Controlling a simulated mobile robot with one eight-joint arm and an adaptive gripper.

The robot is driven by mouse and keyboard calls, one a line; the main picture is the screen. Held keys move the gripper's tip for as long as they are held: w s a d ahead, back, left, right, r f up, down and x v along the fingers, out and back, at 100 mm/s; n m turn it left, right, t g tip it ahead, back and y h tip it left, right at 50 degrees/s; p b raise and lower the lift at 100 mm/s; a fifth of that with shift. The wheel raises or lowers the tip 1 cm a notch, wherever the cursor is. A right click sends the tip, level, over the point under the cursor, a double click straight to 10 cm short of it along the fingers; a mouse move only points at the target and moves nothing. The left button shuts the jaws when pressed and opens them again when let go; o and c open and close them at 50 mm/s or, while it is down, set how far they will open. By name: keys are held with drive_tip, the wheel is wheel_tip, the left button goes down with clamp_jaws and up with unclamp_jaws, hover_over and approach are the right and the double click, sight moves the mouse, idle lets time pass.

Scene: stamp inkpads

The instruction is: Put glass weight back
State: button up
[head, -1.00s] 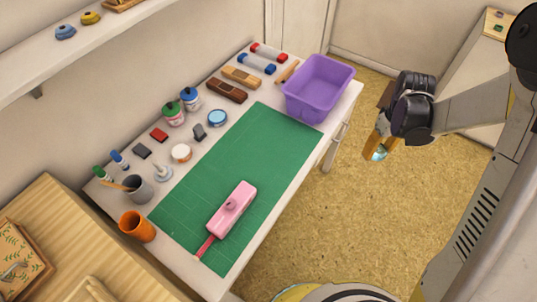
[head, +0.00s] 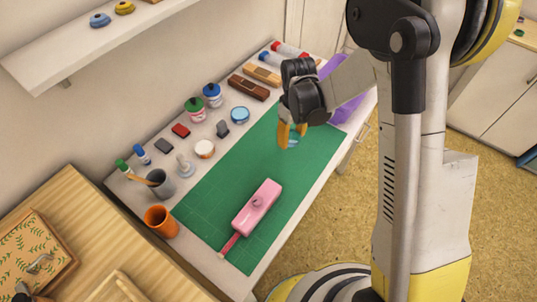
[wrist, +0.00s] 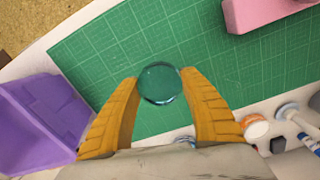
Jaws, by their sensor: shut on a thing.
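The glass weight (wrist: 160,83) is a clear round piece that looks teal over the mat in the wrist view. My gripper (wrist: 160,90) is shut on it, with one yellow finger on each side. In the head view my gripper (head: 291,143) hangs above the far part of the green cutting mat (head: 225,190), and the glass weight (head: 292,141) shows as a small bluish patch between the fingers. The weight appears to be held above the mat, apart from it.
A pink block-like tool (head: 256,207) lies on the near mat. A purple bin (head: 346,108) stands at the far end, partly hidden by my arm. Jars, pads and stamps line the wall side, with an orange cup (head: 160,220) at the near left. The mat's middle is clear.

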drive_tip(key=b, duration=0.2)
hover_over(272, 156)
wheel_tip(272, 156, down, 4)
drive_tip(key=shift+w+f, duration=0.1)
wheel_tip(272, 156, down, 4)
drive_tip(key=shift+r+b, duration=0.1)
drive_tip(key=shift+b, duration=0.75)
drive_tip(key=shift+r, duration=0.15)
drive_tip(key=o, duration=1.3)
drive_tip(key=shift+o, duration=0.2)
